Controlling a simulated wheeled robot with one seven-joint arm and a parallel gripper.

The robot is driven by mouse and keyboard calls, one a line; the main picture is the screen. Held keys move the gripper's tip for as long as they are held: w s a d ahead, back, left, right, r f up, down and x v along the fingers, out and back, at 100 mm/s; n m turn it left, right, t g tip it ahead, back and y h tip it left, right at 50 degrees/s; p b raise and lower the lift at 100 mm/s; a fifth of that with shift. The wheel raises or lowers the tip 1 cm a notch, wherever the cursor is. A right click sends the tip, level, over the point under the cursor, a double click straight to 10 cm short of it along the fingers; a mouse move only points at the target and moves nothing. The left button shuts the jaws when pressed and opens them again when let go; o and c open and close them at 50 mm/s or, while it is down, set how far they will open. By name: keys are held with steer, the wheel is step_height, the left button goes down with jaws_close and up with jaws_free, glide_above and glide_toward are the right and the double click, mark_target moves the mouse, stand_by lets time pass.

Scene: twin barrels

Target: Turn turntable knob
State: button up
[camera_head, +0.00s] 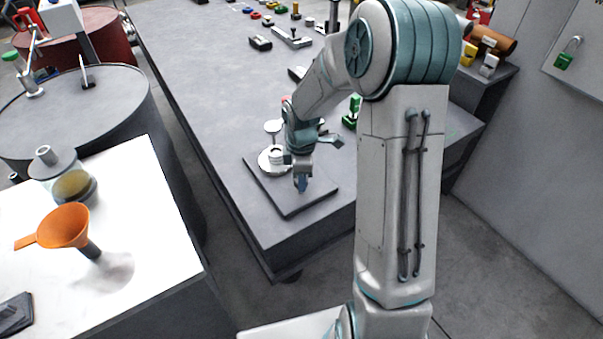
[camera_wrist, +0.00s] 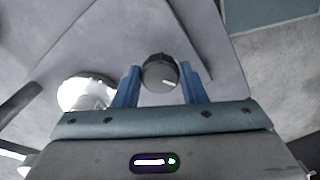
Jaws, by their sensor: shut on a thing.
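The turntable knob (camera_wrist: 160,72) is a dark round knob with a pale mark on its face. In the wrist view it sits between the two blue fingers of my gripper (camera_wrist: 159,86), which is shut on it. The head view shows my gripper (camera_head: 302,184) pointing down over a dark square plate (camera_head: 312,199) near the table's front corner; the knob is hidden there by my fingers. A silvery round piece (camera_wrist: 85,92) is left of the gripper in the wrist view and also shows on the plate in the head view (camera_head: 268,163).
The plate lies on a long grey table (camera_head: 205,95) with tools and small padlocks toward the back. A green object (camera_head: 352,112) stands behind my wrist. At left are a grey barrel (camera_head: 75,108), a red barrel (camera_head: 98,32) and a white-topped table (camera_head: 150,235) with an orange funnel (camera_head: 66,226).

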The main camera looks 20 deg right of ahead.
stand_by(0.3)
steer(key=o, duration=1)
step_height(320, 180, up, 14)
steer(key=shift+f+p, duration=0.1)
steer(key=shift+p, duration=0.35)
steer(key=s+r+m+t, duration=0.1)
steer(key=s+m, duration=0.4)
steer(key=s, duration=0.2)
steer(key=s+r+m+t+p, duration=0.1)
steer(key=s+r+m, duration=0.1)
steer(key=s+m, duration=0.3)
steer(key=s+r+m, duration=0.2)
steer(key=s+m, duration=0.3)
steer(key=s, duration=0.3)
steer(key=shift+s+r+m+t, duration=0.2)
steer(key=shift+s+m+t, duration=0.15)
steer(key=shift+m+t, duration=0.05)
